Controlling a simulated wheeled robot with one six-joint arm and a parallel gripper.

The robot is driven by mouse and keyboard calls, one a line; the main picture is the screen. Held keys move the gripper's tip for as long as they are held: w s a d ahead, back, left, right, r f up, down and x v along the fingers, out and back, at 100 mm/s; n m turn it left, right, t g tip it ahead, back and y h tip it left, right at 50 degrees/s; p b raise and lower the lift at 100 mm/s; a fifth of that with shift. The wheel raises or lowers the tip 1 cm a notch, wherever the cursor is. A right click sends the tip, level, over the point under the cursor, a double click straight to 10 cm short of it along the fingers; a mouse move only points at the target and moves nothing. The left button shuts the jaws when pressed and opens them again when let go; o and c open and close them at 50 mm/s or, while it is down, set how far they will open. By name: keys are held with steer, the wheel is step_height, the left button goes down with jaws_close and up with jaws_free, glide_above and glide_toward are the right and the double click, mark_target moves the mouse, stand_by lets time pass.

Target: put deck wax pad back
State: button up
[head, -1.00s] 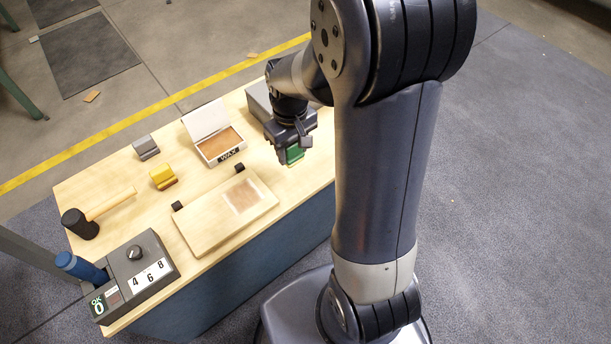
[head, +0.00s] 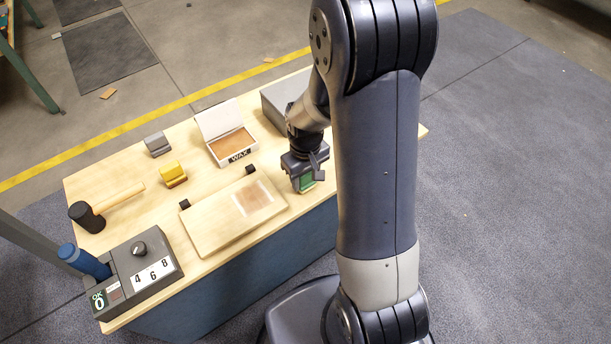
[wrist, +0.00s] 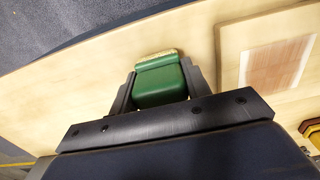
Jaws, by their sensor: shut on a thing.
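My gripper (head: 306,184) is shut on a green pad, the deck wax pad (head: 307,181), near the right part of the bench's front edge. In the wrist view the green pad (wrist: 160,80) sits between the two fingers, with a pale tan strip along its far edge. Whether the pad touches the bench top cannot be told. The white wax box (head: 238,157) stands with its lid raised behind and to the left of my gripper, showing a brown inside. A pale board (head: 215,225) with a whitish-brown patch (head: 256,198) lies left of my gripper.
A grey box (head: 280,100) stands behind my gripper. Yellow (head: 173,174) and grey (head: 157,144) blocks, a mallet (head: 87,216) and a dark number unit (head: 142,272) occupy the left of the bench. Bare bench top shows around the pad in the wrist view.

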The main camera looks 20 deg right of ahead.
steer(key=shift+f, duration=0.2)
steer(key=o, duration=1)
steer(key=shift+r, duration=0.1)
steer(key=shift+o, duration=0.2)
step_height(320, 180, up, 12)
steer(key=p, duration=0.2)
steer(key=shift+r+p, duration=0.2)
steer(key=shift+p, duration=0.1)
